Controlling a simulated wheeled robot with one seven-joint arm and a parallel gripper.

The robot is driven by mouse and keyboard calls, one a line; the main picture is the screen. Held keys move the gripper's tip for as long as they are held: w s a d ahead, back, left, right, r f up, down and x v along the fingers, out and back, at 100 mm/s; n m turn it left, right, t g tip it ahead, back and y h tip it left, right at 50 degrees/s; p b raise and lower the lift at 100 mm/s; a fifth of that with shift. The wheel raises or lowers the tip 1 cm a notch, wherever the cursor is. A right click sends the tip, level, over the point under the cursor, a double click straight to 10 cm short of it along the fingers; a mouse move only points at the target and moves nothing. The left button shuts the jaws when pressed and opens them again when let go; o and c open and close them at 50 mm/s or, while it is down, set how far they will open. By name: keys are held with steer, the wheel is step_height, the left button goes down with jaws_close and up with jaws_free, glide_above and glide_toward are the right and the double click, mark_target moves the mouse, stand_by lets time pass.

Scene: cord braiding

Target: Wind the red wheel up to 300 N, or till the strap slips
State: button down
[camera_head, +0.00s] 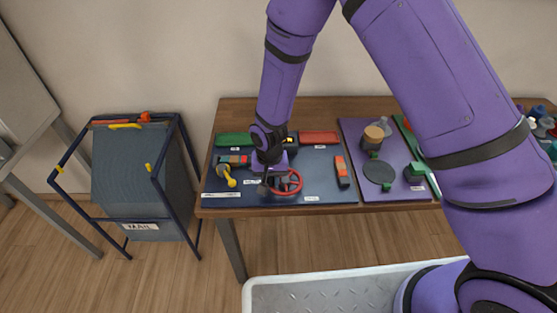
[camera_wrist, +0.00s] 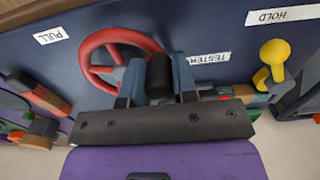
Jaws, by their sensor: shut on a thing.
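The red wheel (camera_head: 291,183) sits near the front of the blue mat in the head view. In the wrist view the red wheel (camera_wrist: 100,66) is seen close up, beside the "TESTER" label (camera_wrist: 209,58). My gripper (camera_head: 272,178) is over the wheel's left side in the head view. In the wrist view my gripper (camera_wrist: 158,75) is shut on a dark, rounded handle at the wheel's edge. I cannot make out the strap or a force reading in either view.
A yellow knob-topped lever (camera_head: 228,177) stands left of the wheel, by the "HOLD" label (camera_wrist: 281,15). An orange and dark block (camera_head: 342,171) lies to the right. Green (camera_head: 237,139) and red (camera_head: 319,138) trays sit behind.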

steer(key=c, duration=0.8)
jaws_free()
steer(key=shift+r, duration=0.15)
step_height(320, 180, up, 10)
steer(key=shift+r, duration=0.25)
steer(key=shift+r, duration=0.1)
